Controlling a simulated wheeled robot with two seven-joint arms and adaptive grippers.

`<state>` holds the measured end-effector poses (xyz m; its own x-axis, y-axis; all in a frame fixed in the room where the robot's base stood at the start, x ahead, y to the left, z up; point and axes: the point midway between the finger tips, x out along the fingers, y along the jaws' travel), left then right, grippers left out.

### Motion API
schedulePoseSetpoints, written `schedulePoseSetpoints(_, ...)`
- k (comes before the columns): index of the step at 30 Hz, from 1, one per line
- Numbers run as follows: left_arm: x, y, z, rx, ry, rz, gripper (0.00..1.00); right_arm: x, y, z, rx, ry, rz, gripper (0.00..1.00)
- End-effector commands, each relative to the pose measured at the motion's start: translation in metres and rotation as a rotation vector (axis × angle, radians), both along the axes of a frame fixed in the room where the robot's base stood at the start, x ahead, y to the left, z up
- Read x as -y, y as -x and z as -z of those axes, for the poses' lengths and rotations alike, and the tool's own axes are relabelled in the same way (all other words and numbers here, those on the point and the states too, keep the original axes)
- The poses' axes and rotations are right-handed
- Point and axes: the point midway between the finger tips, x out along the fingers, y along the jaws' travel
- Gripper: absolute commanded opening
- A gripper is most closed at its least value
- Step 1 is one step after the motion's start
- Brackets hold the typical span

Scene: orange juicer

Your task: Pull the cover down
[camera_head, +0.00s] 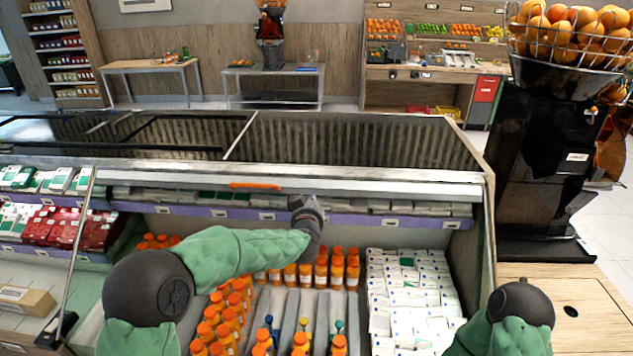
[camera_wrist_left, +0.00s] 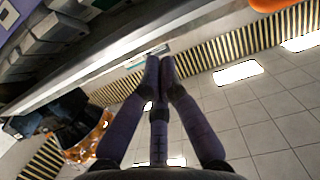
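The cover is the silver-edged front (camera_head: 390,183) running across the top of the display case. An orange handle (camera_head: 255,186) sits on its edge. My left gripper (camera_head: 301,200) is just to the right of the handle in the head view, close to the cover's edge and apart from the handle. In the left wrist view its dark fingers (camera_wrist_left: 160,62) have their tips together with nothing between them. The orange handle shows at the top right corner there (camera_wrist_left: 270,4). My right gripper is out of view; only part of my right arm shows at the lower right.
The case holds orange bottles (camera_head: 229,318) and white packets (camera_head: 410,290) below the cover. A purple-edged shelf (camera_head: 350,218) lies just under the edge. A juicer (camera_head: 545,160) with a basket of oranges stands at the right.

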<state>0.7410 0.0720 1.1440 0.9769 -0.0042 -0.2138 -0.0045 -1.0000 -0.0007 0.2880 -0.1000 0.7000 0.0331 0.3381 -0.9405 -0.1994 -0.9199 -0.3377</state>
Motion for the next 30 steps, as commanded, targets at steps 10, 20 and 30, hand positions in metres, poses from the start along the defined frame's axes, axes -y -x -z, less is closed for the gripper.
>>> schedulePoseSetpoints(10, 0.001, -0.032, -0.004, 0.019, -0.001, -0.006, 0.0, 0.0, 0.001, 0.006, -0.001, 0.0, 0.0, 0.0)
schedulePoseSetpoints(20, 0.0, -0.077, 0.006, 0.018, -0.001, -0.006, 0.0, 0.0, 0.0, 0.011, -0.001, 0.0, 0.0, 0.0)
schedulePoseSetpoints(30, 0.001, -0.099, 0.01, 0.017, -0.002, -0.004, 0.0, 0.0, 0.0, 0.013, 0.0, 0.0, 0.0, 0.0)
